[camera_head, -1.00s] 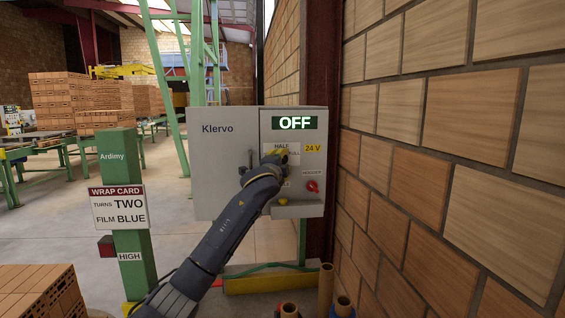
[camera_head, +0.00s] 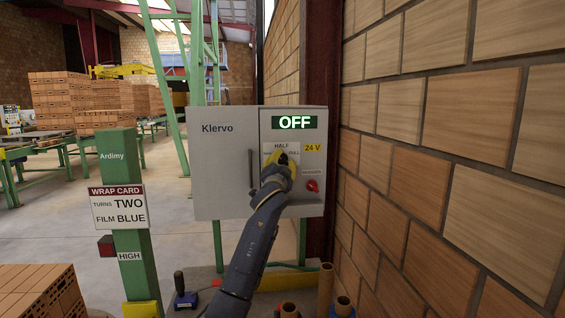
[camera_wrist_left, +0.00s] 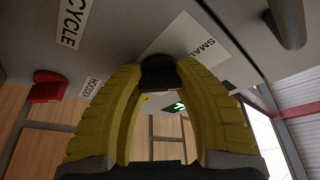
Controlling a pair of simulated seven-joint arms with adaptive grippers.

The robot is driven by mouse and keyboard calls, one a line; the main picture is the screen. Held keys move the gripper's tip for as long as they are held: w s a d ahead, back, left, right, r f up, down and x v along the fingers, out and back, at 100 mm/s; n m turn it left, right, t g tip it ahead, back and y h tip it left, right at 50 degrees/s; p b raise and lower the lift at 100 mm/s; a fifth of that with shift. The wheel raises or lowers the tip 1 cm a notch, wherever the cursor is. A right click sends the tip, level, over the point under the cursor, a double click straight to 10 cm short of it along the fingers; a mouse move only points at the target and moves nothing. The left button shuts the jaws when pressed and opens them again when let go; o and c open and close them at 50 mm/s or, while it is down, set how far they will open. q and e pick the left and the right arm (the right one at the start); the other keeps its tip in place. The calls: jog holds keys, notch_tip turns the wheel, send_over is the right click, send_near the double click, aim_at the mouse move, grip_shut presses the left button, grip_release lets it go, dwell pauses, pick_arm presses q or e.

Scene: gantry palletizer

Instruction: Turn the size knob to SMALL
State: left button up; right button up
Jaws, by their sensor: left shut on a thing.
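The control box (camera_head: 222,170) is grey, with a green-lit display (camera_head: 294,122) reading OFF. My right gripper is not in view.
A red knob (camera_head: 312,186) sits right of my gripper, near a yellow 24 V label (camera_head: 313,148). A dark door handle (camera_head: 251,167) is at left. The brick wall (camera_head: 450,150) is close on the right. A green post (camera_head: 126,200) carries a wrap card (camera_head: 118,208).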

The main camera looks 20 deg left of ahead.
pick_arm(q)
jog(key=shift+c, duration=0.2)
dwell(0.3)
jog(key=o, duration=1.4)
jog(key=shift+c, duration=0.2)
jog(key=v, duration=1.2)
